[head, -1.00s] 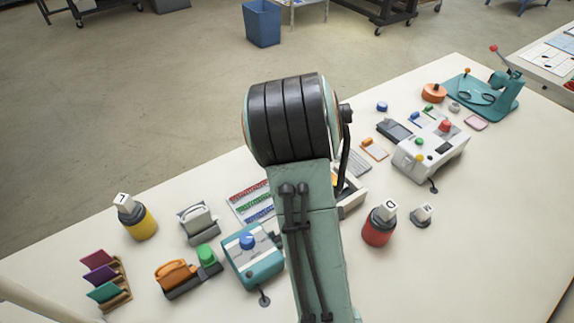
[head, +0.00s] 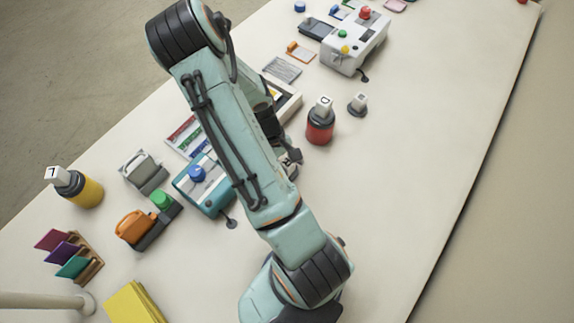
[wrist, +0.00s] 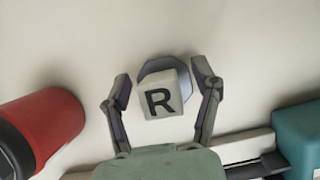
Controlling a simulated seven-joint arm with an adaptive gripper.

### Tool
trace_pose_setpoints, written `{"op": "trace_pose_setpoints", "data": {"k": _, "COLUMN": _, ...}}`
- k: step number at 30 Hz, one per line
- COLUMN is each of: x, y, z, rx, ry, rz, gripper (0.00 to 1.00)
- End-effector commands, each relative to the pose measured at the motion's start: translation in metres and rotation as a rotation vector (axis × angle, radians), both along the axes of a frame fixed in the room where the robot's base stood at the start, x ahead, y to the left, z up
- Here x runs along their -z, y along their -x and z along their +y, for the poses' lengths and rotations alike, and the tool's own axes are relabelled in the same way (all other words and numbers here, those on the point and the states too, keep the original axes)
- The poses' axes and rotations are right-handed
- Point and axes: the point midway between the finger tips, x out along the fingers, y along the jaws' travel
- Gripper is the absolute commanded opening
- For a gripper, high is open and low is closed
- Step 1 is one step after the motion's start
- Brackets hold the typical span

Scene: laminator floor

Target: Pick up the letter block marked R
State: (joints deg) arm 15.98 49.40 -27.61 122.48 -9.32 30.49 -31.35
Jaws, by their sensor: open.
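The letter block marked R (wrist: 170,92) is a white cube with a dark R, sitting on a grey many-sided base. In the wrist view it lies between the two fingers of my open gripper (wrist: 162,76). A gap shows on each side of the block, and neither finger appears to touch it. In the head view my gripper (head: 288,158) is low over the table, between the teal device and the red bottle. My arm and gripper mostly hide the block there.
The red bottle (head: 320,128) with a D block on top stands close to my gripper; a small block on a dark base (head: 357,103) is beyond it. The teal device (head: 198,190) is on the other side. The table (head: 420,150) is clear at right.

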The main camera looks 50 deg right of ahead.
Motion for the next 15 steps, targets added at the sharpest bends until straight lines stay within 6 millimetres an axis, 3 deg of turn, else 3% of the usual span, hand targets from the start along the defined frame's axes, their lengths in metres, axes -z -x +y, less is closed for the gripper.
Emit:
{"op": "trace_pose_setpoints", "data": {"k": 1, "x": -0.0001, "y": 0.0, "z": 0.0, "rx": 0.0, "ry": 0.0, "rz": 0.0, "gripper": 0.54}}
{"op": "trace_pose_setpoints", "data": {"k": 6, "x": -0.0002, "y": 0.0, "z": 0.0001, "rx": 0.0, "ry": 0.0, "rz": 0.0, "gripper": 0.0}}
{"op": "trace_pose_setpoints", "data": {"k": 15, "x": -0.0007, "y": 0.0001, "z": -0.0001, "rx": 0.0, "ry": 0.0, "rz": 0.001, "gripper": 0.0}}
